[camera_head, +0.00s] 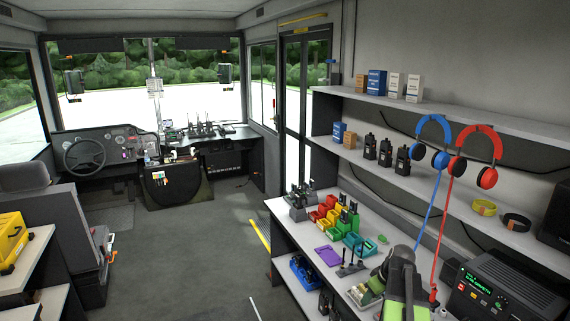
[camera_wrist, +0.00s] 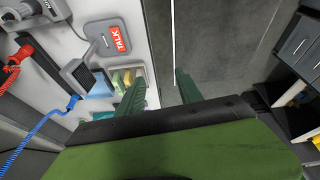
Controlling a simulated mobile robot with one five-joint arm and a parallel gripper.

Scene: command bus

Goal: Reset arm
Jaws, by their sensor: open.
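My gripper (camera_wrist: 158,92) shows in the wrist view as two dark green fingers spread apart, with nothing between them. The fingers lie over the edge of the white worktop (camera_wrist: 90,12) and the grey floor (camera_wrist: 215,40). In the head view my green and grey arm stands at the lower middle right, in front of the worktop (camera_head: 330,283). I cannot make out the fingertips there.
Near my left finger are a small tray (camera_wrist: 138,74) and a grey device with a red TALK label (camera_wrist: 117,38). A black radio unit (camera_head: 500,290) and red cord (camera_head: 441,240) stand close right of my arm. Open floor (camera_head: 200,250) lies to the left.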

